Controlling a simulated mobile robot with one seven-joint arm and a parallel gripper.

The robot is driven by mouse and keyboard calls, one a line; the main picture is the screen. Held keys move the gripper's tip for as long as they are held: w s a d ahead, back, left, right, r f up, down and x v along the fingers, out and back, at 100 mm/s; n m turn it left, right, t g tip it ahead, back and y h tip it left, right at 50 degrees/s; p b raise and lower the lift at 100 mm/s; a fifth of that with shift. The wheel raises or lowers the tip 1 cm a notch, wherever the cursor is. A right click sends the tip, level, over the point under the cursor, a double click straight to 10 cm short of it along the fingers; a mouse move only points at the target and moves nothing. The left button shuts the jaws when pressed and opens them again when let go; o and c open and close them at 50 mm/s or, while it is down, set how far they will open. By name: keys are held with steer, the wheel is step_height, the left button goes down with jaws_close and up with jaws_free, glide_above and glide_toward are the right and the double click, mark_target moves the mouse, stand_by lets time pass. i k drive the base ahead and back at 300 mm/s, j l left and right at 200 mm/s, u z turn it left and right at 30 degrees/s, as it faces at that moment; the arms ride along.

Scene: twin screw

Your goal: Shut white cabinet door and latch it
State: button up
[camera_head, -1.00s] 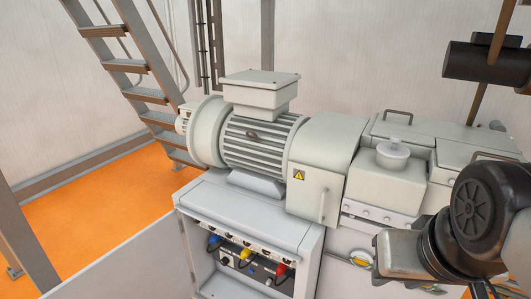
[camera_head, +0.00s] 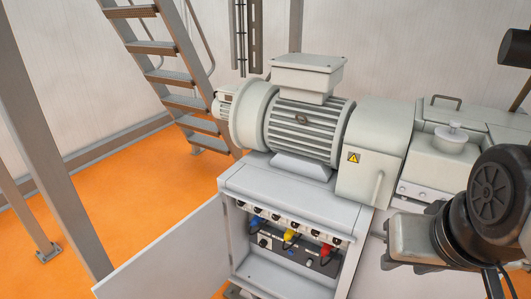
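The white cabinet (camera_head: 296,202) stands under the motor in the lower middle of the head view. Its front is open and shows a panel with blue, yellow and red plugs inside. The white cabinet door (camera_head: 172,262) is swung wide open to the left, its lower part cut off by the frame's bottom edge. No latch can be made out on it. Part of my arm shows at the lower right, well to the right of the door and apart from it. My gripper's fingers are not visible.
A large grey motor and machine (camera_head: 310,125) sits on top of the cabinet and extends right. A metal staircase (camera_head: 170,75) and a grey post (camera_head: 45,140) stand at left. The orange floor (camera_head: 110,190) between them is mostly clear.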

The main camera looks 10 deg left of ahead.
mark_target(190, 260)
steer(key=k+j+z, duration=0.1)
steer(key=j, duration=0.4)
steer(key=k+j+z, duration=0.1)
steer(key=j, duration=0.35)
steer(key=k+j+z, duration=0.15)
steer(key=j, duration=0.35)
steer(key=k+j+z, duration=0.1)
steer(key=k+j, duration=0.2)
steer(key=k+j+z, duration=0.1)
steer(key=j, duration=0.45)
steer(key=k+j+z, duration=0.1)
steer(key=k+j, duration=0.2)
steer(key=k+j+z, duration=0.1)
steer(key=k+j, duration=0.15)
steer(key=j, duration=0.25)
steer(key=j+z, duration=0.1)
steer(key=j, duration=0.3)
steer(key=k+j+z, duration=0.1)
steer(key=j, duration=0.25)
steer(key=k+j, duration=0.15)
steer(key=j, duration=0.2)
steer(key=j+z, duration=0.15)
steer(key=j, duration=0.95)
